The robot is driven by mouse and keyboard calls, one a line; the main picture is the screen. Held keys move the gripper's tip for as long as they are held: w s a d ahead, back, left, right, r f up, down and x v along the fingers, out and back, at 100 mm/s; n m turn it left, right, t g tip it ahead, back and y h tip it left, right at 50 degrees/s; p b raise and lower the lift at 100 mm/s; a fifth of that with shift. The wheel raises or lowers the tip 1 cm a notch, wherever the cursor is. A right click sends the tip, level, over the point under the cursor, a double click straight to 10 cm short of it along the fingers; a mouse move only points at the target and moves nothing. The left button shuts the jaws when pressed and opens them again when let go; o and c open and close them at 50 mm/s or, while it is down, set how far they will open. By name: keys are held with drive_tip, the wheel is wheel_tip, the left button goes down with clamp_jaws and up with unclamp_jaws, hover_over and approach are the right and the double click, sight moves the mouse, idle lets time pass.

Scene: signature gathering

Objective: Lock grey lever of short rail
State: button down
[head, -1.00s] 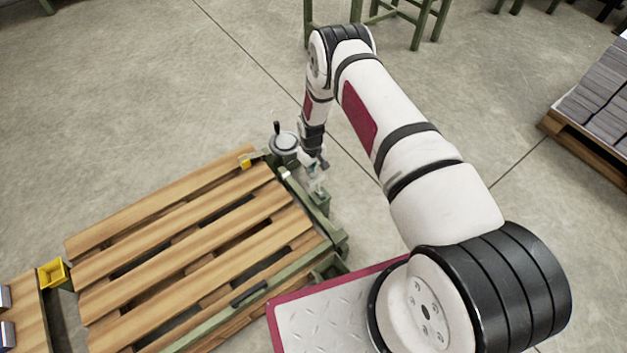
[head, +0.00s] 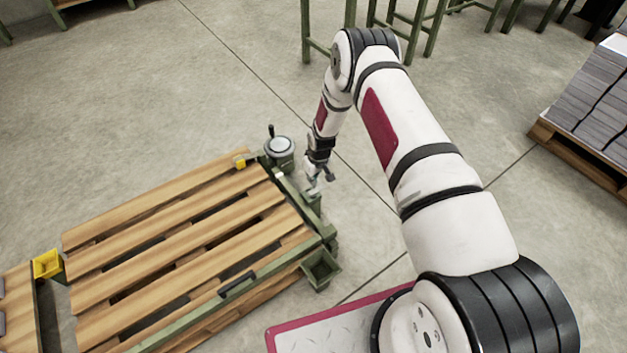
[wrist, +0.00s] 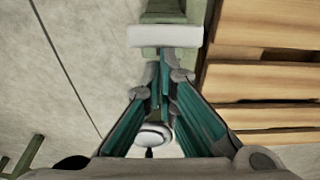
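The short green rail (head: 297,196) runs along the right end of the wooden pallet. My gripper (head: 319,185) is beside this rail in the head view, fingers apart. In the wrist view, my gripper (wrist: 161,85) points down over the rail with two teal fingers and grey tips; a gap shows between them and I see nothing held. A pale grey block (wrist: 165,36), possibly the grey lever, lies across the green rail just beyond the fingertips. A small pale piece (head: 278,171) shows on the rail in the head view; I cannot tell if it is the same part.
A green drum with a silver top (head: 279,146) and black handle stands at the rail's far end. The slatted pallet (head: 190,245) fills the lower left. Floor behind the rail is clear.

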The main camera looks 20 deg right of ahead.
drive_tip(key=shift+s+d+f, duration=0.2)
drive_tip(key=shift+s, duration=0.3)
drive_tip(key=shift+s+d+f, duration=0.15)
drive_tip(key=shift+s+f, duration=0.05)
drive_tip(key=shift+s, duration=0.25)
drive_tip(key=shift+d, duration=0.1)
drive_tip(key=shift+w+r, duration=0.2)
drive_tip(key=shift+w, duration=0.25)
drive_tip(key=w+a+r, duration=0.1)
drive_tip(key=w+r, duration=0.2)
drive_tip(key=w, duration=0.1)
drive_tip(key=s+d+r+p, duration=0.1)
drive_tip(key=s+r+p, duration=0.2)
drive_tip(key=s+r, duration=0.3)
drive_tip(key=shift+s+d+r+p, duration=0.15)
drive_tip(key=shift+s+d+p, duration=0.05)
drive_tip(key=shift+s+p, duration=0.1)
drive_tip(key=shift+w, duration=0.1)
